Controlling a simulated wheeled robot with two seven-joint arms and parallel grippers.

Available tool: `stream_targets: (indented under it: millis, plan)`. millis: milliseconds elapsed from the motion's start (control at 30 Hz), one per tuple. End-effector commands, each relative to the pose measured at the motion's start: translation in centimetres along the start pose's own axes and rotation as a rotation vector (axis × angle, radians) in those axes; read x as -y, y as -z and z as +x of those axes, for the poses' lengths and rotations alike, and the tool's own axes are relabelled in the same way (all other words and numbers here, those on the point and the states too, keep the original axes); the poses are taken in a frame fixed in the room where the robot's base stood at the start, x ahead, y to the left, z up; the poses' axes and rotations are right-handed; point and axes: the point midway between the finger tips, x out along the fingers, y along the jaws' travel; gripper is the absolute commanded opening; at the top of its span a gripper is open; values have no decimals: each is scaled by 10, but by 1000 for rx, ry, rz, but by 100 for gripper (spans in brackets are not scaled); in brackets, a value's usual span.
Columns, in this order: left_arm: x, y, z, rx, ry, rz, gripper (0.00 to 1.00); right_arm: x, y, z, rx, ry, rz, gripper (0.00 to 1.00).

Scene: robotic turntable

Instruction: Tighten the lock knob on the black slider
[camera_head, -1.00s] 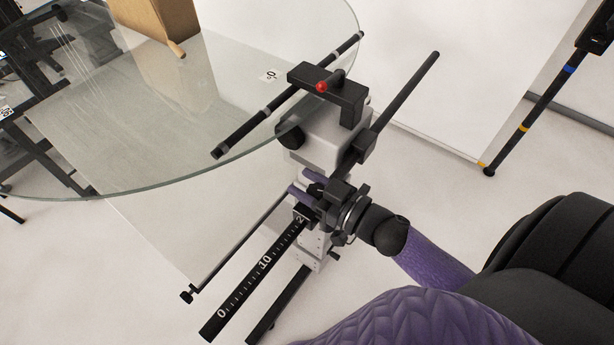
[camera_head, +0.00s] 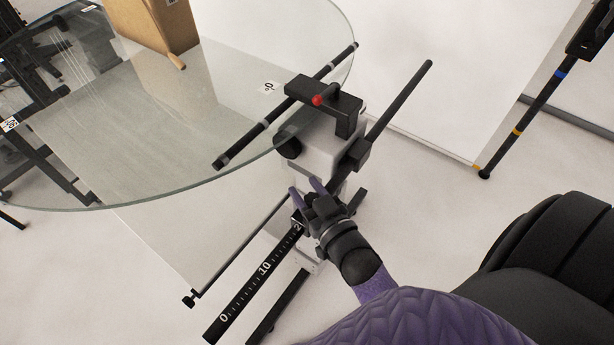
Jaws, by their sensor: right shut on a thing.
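My right gripper (camera_head: 307,187) is at the upper end of the black ruler (camera_head: 264,268), in front of the turntable's light grey column (camera_head: 318,160). Its two purple fingers point up and away from me and are shut on the lock knob, which the fingers and gripper body mostly hide. The black slider is also largely hidden behind the gripper, so I cannot tell how tight the knob is. The ruler slopes down to the left, with its 0 end nearest me. My left gripper is not in view.
A glass turntable disc (camera_head: 190,165) extends left above the gripper's level, with a cardboard box (camera_head: 150,30) on it. A black bracket with a red button (camera_head: 317,100) tops the column. A black rod (camera_head: 400,100) slants up right. White floor lies at lower left.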

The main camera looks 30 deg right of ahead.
Motion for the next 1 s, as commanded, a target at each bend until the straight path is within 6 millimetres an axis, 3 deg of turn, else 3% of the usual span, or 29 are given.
stream_targets:
  millis: [233,267,400,733,1000]
  plan:
    - [0,0,0,0,0,0,59,0,-1,0,1,1,0,0]
    - [0,0,0,-1,0,0,59,0,-1,0,1,1,0,53]
    - [0,0,0,-1,-1,0,59,0,0,0,1,1,0,82]
    - [0,1,-2,-2,-1,1,59,0,0,-8,2,1,0,84]
    - [0,2,-9,-4,0,3,59,0,0,-63,5,1,0,84]
